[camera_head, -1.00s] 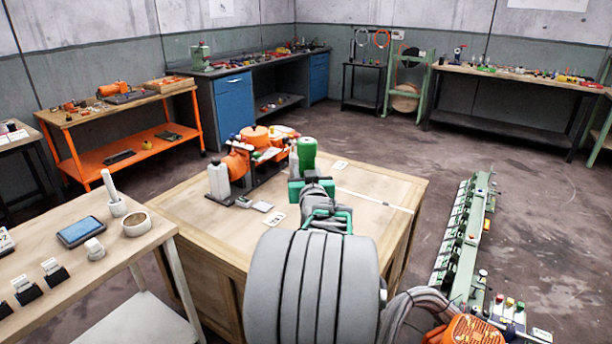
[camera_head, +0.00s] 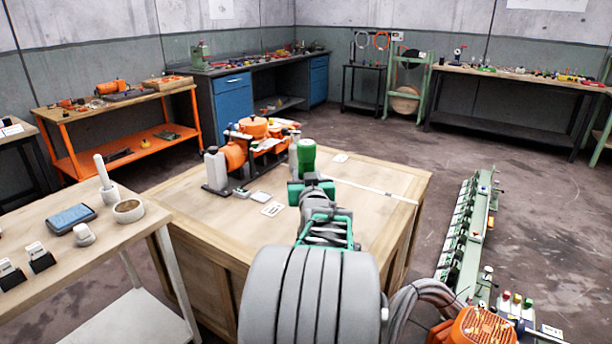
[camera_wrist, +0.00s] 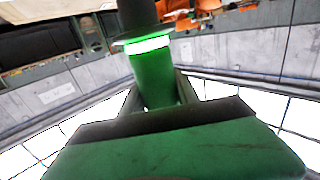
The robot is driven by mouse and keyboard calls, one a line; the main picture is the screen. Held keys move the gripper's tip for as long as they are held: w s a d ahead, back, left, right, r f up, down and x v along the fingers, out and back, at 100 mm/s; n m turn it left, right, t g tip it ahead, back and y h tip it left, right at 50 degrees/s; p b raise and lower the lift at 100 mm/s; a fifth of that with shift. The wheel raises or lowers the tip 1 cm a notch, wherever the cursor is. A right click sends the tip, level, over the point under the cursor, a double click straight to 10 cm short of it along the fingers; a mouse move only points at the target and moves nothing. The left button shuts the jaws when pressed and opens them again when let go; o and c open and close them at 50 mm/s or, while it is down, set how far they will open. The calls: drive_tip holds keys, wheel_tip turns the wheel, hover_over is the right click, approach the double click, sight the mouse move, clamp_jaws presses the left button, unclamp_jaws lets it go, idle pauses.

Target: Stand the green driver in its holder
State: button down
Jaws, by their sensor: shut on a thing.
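The green driver (camera_head: 306,156) is upright in my gripper (camera_head: 307,186), above the wooden crate-like table (camera_head: 240,225) in the head view. In the wrist view the green driver (camera_wrist: 152,78) is a green cylinder with a glowing pale green ring and a dark end, between the jaws. My gripper is shut on it. A small white round holder (camera_head: 109,194) on the left bench has a white stick standing in it. A round cup (camera_head: 128,211) with a brown inside stands beside it. I cannot tell which is the green driver's holder.
An orange machine (camera_head: 254,128) and a white bottle (camera_head: 215,170) stand on the crate-like table, left of my gripper. A blue-screened device (camera_head: 71,218) lies on the left bench. A long green rack (camera_head: 463,235) stands at right. Open floor lies beyond the table.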

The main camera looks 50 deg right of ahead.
wheel_tip(320, 180, down, 9)
drive_tip(key=b, duration=0.9)
drive_tip(key=shift+f, duration=0.2)
drive_tip(key=shift+f+b, duration=0.3)
drive_tip(key=shift+b, duration=0.25)
